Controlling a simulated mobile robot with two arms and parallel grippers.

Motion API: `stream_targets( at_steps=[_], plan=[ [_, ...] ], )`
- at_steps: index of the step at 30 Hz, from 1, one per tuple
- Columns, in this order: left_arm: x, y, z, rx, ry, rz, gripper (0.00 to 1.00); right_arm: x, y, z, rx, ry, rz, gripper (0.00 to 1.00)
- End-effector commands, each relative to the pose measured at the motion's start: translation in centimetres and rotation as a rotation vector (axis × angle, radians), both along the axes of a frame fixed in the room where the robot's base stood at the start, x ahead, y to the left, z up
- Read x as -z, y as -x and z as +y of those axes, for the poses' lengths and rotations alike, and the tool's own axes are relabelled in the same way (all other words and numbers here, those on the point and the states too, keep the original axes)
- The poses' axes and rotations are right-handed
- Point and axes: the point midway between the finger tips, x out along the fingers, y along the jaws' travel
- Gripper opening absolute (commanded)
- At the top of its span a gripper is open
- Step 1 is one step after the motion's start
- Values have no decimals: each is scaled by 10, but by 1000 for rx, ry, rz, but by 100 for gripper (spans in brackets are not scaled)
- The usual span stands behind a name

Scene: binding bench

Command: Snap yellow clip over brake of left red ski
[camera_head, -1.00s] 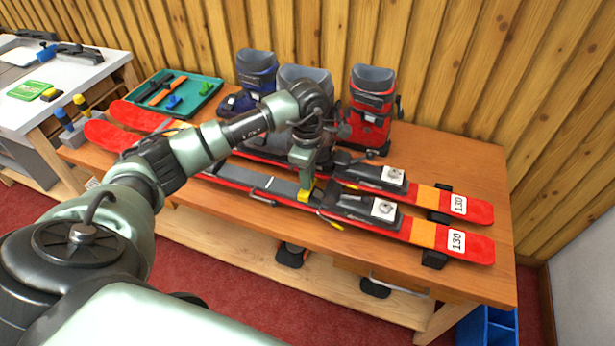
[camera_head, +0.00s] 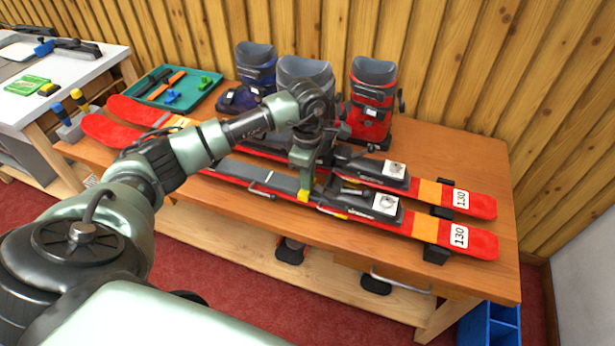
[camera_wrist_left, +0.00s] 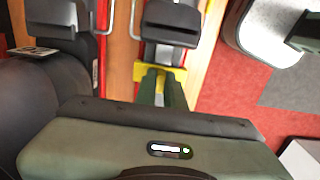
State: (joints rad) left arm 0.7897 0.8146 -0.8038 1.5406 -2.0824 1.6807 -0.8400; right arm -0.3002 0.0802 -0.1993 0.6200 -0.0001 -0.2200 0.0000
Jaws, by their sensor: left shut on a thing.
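Two red skis lie side by side on the wooden bench, the front red ski (camera_head: 425,228) and the rear red ski (camera_head: 478,203). Each carries a black binding; the front one (camera_head: 372,204) is beside my left gripper (camera_head: 304,190). That gripper points down and is shut on the yellow clip (camera_head: 304,195) at the front ski. In the left wrist view the clip (camera_wrist_left: 140,72) spans the ski by the binding, with my gripper fingers (camera_wrist_left: 161,88) on it. A yellow-tipped brake arm (camera_head: 334,213) sticks out at the front edge. Whether the clip is seated is hidden. My right gripper is not seen.
A red boot (camera_head: 372,105), a grey boot and a blue boot (camera_head: 255,70) stand behind the skis. A teal tray (camera_head: 205,98) with tools lies at the back left. A white table (camera_head: 90,72) adjoins on the left. The bench's right end is clear.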

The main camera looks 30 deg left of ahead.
Motion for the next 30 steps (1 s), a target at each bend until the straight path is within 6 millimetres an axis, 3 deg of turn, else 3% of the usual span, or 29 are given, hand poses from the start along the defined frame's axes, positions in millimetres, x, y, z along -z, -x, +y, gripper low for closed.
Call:
stream_targets(
  at_steps=[5,6,9,16,18,19,30],
  plan=[
    [0,0,0,0,0,0,0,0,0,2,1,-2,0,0],
    [0,0,0,0,0,0,13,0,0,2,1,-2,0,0],
    [0,0,0,0,0,0,35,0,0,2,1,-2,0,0],
    [0,0,0,0,0,0,35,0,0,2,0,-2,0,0],
    [0,0,0,0,0,0,55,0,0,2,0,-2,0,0],
    [0,0,0,0,0,0,57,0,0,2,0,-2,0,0],
    [-2,0,0,0,0,0,57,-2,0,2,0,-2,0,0]
  ],
)
